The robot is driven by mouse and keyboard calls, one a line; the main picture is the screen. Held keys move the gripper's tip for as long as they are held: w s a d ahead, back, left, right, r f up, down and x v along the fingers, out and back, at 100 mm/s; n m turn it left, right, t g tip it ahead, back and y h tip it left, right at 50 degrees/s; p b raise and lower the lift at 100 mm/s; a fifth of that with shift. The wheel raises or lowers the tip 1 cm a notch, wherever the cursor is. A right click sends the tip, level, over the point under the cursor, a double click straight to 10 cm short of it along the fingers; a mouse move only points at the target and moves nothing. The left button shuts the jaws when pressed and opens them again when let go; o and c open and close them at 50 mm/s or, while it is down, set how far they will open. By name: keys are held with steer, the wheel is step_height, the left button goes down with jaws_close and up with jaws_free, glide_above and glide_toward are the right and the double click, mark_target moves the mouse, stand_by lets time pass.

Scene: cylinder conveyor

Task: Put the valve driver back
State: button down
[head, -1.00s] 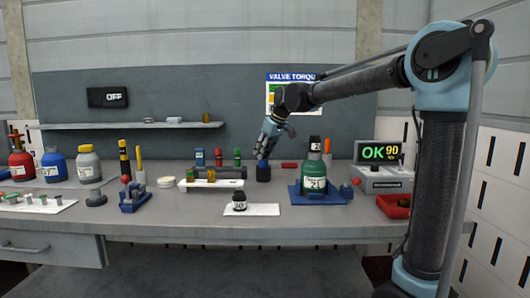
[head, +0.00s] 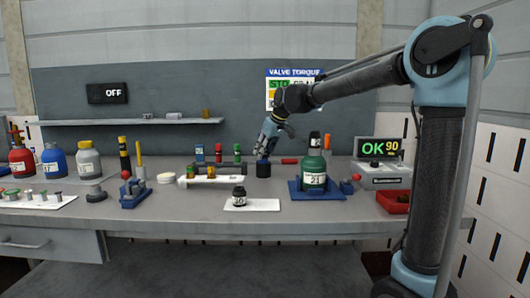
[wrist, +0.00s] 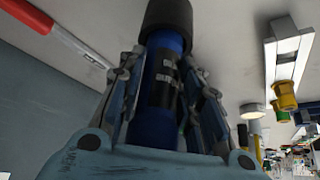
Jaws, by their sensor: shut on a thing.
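The valve driver (wrist: 163,90), a blue cylinder with a black labelled band, is between the fingers of my gripper (wrist: 165,80) in the wrist view. My gripper is shut on it. A black round cup (wrist: 167,17) surrounds or caps its far end; I cannot tell how deep the driver sits in it. In the head view my gripper (head: 264,152) points down at the back of the bench, right above the dark cup (head: 263,170), which stands on the bench. The driver is mostly hidden there by the fingers.
A green bottle (head: 314,170) stands in a blue tray (head: 320,195) to the right. A red tool (wrist: 42,22) lies close by. A white rack (head: 212,182) with brass pieces is to the left. A small dark jar (head: 239,195) stands on a white mat (head: 265,205) in front.

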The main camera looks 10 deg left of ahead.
steer(key=shift+f, duration=0.4)
steer(key=c, duration=1.1)
jaws_free()
steer(key=shift+o, duration=0.2)
steer(key=shift+r, duration=3)
